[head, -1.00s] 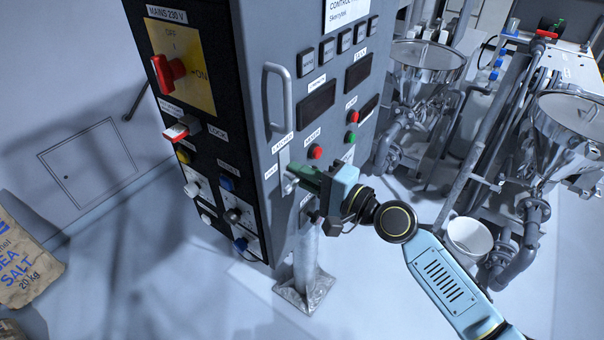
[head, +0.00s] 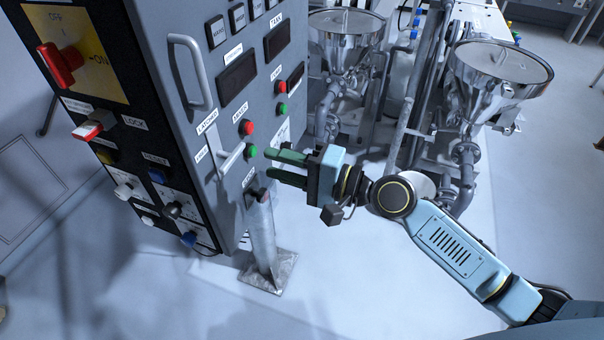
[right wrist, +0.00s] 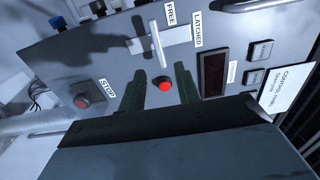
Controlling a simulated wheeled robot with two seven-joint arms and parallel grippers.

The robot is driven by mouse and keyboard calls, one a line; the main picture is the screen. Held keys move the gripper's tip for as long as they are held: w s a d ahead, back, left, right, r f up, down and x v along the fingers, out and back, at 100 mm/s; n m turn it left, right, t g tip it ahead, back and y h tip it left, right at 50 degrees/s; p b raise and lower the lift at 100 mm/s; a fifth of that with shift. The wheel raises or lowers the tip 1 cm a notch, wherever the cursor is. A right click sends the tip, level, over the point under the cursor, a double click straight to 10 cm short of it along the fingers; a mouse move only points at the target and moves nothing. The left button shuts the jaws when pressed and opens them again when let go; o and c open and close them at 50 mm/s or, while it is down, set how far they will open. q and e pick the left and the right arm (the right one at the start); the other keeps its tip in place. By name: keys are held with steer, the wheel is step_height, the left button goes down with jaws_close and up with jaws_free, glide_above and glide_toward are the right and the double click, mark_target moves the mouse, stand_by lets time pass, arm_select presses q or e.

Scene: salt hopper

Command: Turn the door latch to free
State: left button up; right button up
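The door latch (head: 232,157) is a pale lever on a pale plate on the grey cabinet's front, beside the labels LATCHED and FREE. In the head view the lever slants across the plate's lower part, near FREE. The latch (right wrist: 160,40) also shows beyond my fingers in the right wrist view; I cannot tell for sure which label it points at. My right gripper (head: 270,164) is open and empty, its dark green fingers apart, to the right of the latch and clear of it. In the right wrist view the gripper (right wrist: 160,80) has nothing between its fingers. My left gripper is out of view.
The cabinet door has a fixed handle (head: 192,72) above the latch. A red button (head: 247,127) and a green button (head: 251,152) sit right of the latch. A metal post (head: 262,235) stands below. Steel hoppers (head: 500,70) stand behind on the right.

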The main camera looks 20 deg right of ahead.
steer(key=shift+b+v, duration=0.6)
steer(key=shift+v, duration=1.6)
